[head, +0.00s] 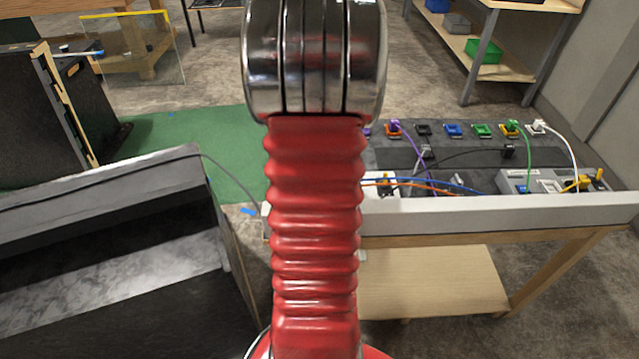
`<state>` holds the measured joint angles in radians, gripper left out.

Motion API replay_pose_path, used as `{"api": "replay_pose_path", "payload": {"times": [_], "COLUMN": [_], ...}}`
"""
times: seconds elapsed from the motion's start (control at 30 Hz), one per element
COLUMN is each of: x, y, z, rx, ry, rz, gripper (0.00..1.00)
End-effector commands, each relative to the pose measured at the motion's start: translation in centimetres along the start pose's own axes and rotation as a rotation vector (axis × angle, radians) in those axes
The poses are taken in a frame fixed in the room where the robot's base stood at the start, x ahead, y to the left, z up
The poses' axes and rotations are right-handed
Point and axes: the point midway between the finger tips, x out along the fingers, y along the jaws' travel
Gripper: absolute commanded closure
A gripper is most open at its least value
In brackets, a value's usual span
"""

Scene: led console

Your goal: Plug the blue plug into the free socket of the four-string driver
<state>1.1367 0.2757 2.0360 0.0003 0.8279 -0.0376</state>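My gripper is not visible; my red and chrome arm fills the middle of the head view and hides part of the bench. A blue connector-like block (453,129) sits in a row of coloured blocks at the back of the console (480,157). I cannot tell whether it is the blue plug or a socket. A grey box (512,181) at the right and a white box (381,190) beside my arm carry cables. I cannot tell which is the four-string driver, and no free socket is clear.
A pale front lip (500,214) edges the wooden bench. Purple, orange, black, green, yellow and white blocks share the back row; several have cables. A large dark open case (110,250) stands at left. Green floor (190,135) lies behind it. A shelf with bins (484,50) stands back right.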

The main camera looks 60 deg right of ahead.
Motion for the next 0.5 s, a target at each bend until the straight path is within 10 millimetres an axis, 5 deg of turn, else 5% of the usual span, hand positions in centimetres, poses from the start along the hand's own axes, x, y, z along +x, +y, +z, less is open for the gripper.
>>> {"api": "replay_pose_path", "payload": {"times": [0.5], "x": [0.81], "y": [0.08], "z": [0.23], "rx": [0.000], "ry": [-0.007], "rz": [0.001], "gripper": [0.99]}}
